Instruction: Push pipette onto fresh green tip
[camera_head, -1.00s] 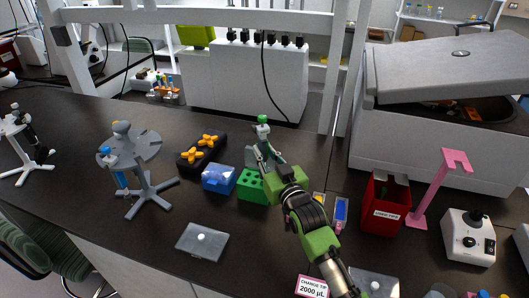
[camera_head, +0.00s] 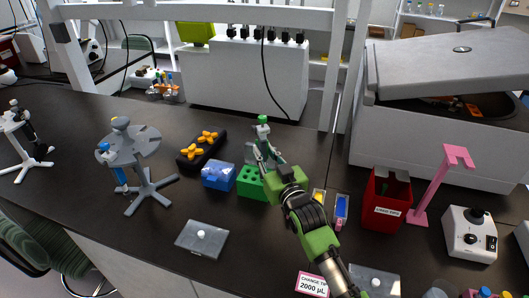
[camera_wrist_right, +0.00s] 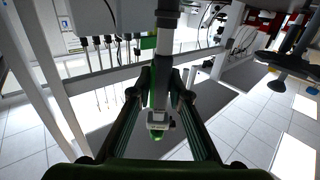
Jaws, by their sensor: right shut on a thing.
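My right gripper (camera_head: 266,155) is shut on a pipette with a green top (camera_head: 263,121), held upright. The pipette also shows between the two fingers in the right wrist view (camera_wrist_right: 160,100), with its green end (camera_wrist_right: 157,132) below them. In the head view the gripper is over or just behind the green tip box (camera_head: 250,184) on the bench. My arm covers the box's right part. The pipette's lower end and the tips are hidden, so I cannot tell whether they touch. My left gripper is not in view.
A blue box (camera_head: 218,176) stands left of the green one, and a black rack with orange pieces (camera_head: 192,157) stands behind it. A grey pipette carousel (camera_head: 134,150) is at left. A red bin (camera_head: 383,205) and a pink stand (camera_head: 435,190) are at right. A grey lid (camera_head: 190,246) lies in front.

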